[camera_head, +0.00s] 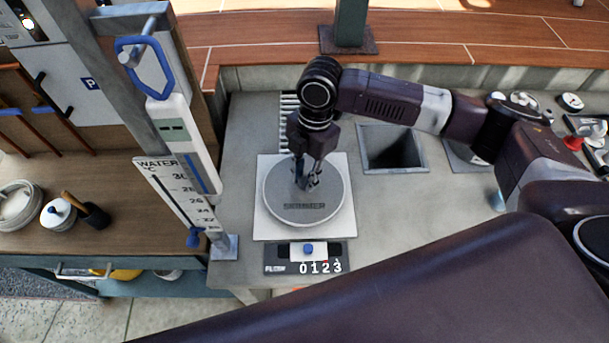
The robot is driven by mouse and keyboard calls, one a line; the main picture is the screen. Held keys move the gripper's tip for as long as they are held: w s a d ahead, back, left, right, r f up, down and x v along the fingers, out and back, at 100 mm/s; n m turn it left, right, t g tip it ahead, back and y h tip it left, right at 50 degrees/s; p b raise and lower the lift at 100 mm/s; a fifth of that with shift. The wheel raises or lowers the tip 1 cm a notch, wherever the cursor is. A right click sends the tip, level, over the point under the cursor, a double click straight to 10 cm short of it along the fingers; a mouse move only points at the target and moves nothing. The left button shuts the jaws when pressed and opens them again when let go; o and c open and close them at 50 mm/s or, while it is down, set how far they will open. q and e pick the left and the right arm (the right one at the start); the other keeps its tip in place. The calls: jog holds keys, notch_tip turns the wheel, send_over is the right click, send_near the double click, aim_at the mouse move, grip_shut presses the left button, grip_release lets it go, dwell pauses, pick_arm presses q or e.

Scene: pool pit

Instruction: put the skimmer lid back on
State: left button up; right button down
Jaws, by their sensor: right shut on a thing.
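The round grey skimmer lid (291,209), lettered "SKIMMER", lies within a pale square frame (264,230) on the concrete ledge. It looks flat and centred in the frame; I cannot tell whether it sits fully down. My right gripper (306,184) points straight down over the lid's middle and is shut on the lid's grip, which the fingers largely hide. My left gripper is not in view.
A dark square opening (393,148) lies right of the lid. A water thermometer board (180,192) on a post stands left. A wooden deck (440,35) runs behind.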

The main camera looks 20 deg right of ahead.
dwell(0.4)
jog(key=shift+p, duration=0.45)
dwell(0.3)
jog(key=shift+f+p, duration=0.1)
jog(key=shift+p, duration=0.3)
jog(key=shift+f, duration=0.25)
jog(key=shift+f, duration=0.4)
jog(key=shift+f, duration=0.35)
dwell(0.9)
jog(key=c, duration=1.6)
grip_release()
